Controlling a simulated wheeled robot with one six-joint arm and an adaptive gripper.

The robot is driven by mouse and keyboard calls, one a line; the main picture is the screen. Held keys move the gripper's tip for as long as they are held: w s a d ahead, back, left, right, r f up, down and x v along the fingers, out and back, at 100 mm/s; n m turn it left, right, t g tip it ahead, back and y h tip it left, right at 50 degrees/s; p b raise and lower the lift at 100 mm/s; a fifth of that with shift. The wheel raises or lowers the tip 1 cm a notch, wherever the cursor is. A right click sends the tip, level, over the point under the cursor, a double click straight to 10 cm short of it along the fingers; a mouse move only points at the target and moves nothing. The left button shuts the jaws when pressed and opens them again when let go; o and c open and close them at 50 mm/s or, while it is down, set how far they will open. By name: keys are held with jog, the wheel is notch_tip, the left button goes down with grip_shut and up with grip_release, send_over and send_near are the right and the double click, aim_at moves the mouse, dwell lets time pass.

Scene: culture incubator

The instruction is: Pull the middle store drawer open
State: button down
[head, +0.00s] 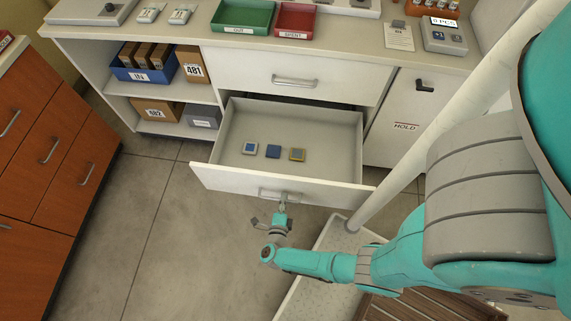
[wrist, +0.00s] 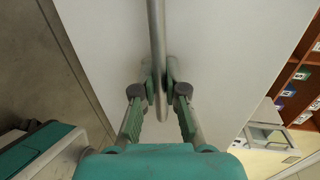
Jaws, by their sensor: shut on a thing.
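The white store drawer (head: 230,182) below the closed top drawer stands pulled well out of the counter unit. My gripper (head: 283,204) is at the middle of this drawer's front. In the wrist view my gripper (wrist: 159,86) is shut on the grey bar handle (wrist: 156,40), one finger on each side. Whatever lies below this drawer is hidden.
The top drawer (head: 240,67) is closed above. A door marked HOLD (head: 398,120) is on the right. Open shelves (head: 125,90) with boxes are on the left. An orange-brown cabinet (head: 60,150) stands at the far left. Grey floor (head: 150,240) is clear in front.

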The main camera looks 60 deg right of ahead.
jog(key=shift+f, duration=0.1)
jog(key=c, duration=1.2)
grip_release()
jog(key=shift+a, duration=0.15)
jog(key=v, duration=1.2)
